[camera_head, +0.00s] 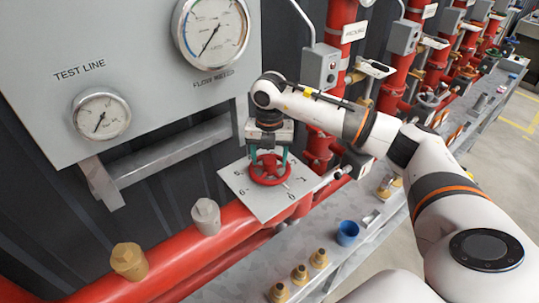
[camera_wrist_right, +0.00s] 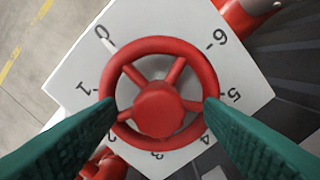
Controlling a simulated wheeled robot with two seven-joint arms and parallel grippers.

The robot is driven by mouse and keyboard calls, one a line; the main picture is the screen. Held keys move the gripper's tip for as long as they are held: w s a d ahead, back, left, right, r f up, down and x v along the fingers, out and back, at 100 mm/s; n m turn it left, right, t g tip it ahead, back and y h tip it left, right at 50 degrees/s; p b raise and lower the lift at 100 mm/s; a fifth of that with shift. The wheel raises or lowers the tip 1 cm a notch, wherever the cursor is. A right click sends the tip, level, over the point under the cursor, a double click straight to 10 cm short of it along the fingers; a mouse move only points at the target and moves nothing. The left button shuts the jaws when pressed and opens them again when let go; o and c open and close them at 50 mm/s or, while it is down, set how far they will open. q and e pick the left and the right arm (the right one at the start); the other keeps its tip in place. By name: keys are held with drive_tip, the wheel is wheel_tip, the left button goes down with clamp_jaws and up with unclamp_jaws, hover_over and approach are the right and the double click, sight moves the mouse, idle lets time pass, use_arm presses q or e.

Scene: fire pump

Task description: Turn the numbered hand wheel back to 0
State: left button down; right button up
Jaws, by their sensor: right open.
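The red hand wheel (camera_head: 270,170) sits over a white plate (camera_head: 248,197) printed with numbers. In the right wrist view the wheel (camera_wrist_right: 160,105) fills the middle of the plate (camera_wrist_right: 75,70), with numerals from 0 at upper left round to 6 at upper right. A small mark shows by the 0; I cannot tell whether it is on the wheel or the plate. My right gripper (camera_head: 268,158) points down over the wheel. Its green fingers (camera_wrist_right: 158,108) are open on opposite sides of the rim; contact is unclear. My left gripper is out of view.
A grey panel with a large flow meter gauge (camera_head: 212,30) and a smaller test line gauge (camera_head: 101,116) stands at left. A red pipe (camera_head: 190,262) runs below. A blue cup (camera_head: 347,232) and brass fittings (camera_head: 300,274) are on the grey bench.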

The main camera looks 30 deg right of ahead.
sight(269, 160)
drive_tip(key=shift+r+p, duration=2.25)
drive_tip(key=shift+r, duration=1.35)
drive_tip(key=shift+f, duration=0.1)
